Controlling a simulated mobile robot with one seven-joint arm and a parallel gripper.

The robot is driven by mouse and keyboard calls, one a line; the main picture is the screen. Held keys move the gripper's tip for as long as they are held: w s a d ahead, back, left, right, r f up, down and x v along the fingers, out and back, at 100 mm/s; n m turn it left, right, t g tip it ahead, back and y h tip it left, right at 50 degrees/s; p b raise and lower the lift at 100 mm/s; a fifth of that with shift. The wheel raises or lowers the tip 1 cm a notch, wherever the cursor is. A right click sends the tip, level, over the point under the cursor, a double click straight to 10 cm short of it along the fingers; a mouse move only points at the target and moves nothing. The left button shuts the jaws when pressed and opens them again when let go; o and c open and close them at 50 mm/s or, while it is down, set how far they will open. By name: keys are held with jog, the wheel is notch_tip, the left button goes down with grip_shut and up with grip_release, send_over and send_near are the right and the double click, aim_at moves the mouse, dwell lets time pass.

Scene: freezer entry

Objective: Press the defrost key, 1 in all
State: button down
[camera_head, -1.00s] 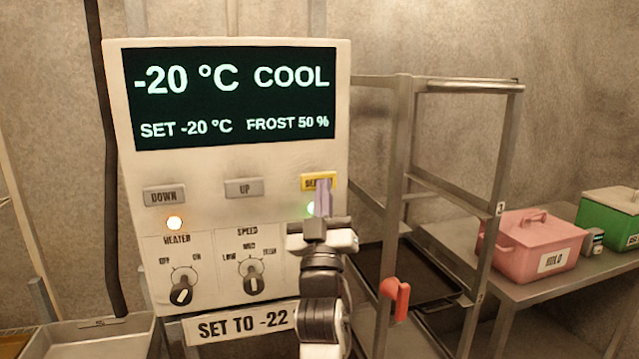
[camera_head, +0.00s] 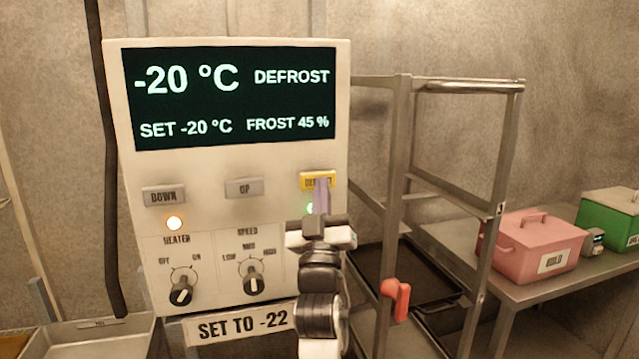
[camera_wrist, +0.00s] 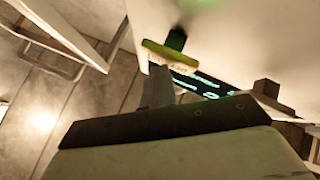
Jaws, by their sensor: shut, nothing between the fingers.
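The yellow defrost key (camera_head: 312,180) is at the right of the key row on the white control panel (camera_head: 205,215). My gripper (camera_head: 322,190) is shut and empty, with its fingertips in front of the key and covering part of its label. I cannot tell whether they touch it. The display (camera_head: 235,98) reads -20 °C, DEFROST, SET -20 °C, FROST 45 %. In the wrist view the yellow key (camera_wrist: 168,55) sits just beyond my fingers (camera_wrist: 158,85). A green light (camera_head: 309,208) shows below the key, partly hidden by my gripper.
Grey DOWN (camera_head: 164,196) and UP (camera_head: 244,188) keys sit to the left. Below are the heater knob (camera_head: 181,291), the speed knob (camera_head: 254,285) and a "SET TO -22" label (camera_head: 240,324). A metal rack (camera_head: 398,170) stands to the right, with a red handle (camera_head: 398,298) in front.

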dwell(0.4)
jog(key=shift+s+d, duration=0.25)
jog(key=shift+s, duration=0.55)
jog(key=s, duration=0.1)
jog(key=s+d, duration=0.1)
jog(key=s, duration=0.2)
jog(key=shift+s+d, duration=0.3)
jog(key=shift+s, duration=0.1)
dwell(0.3)
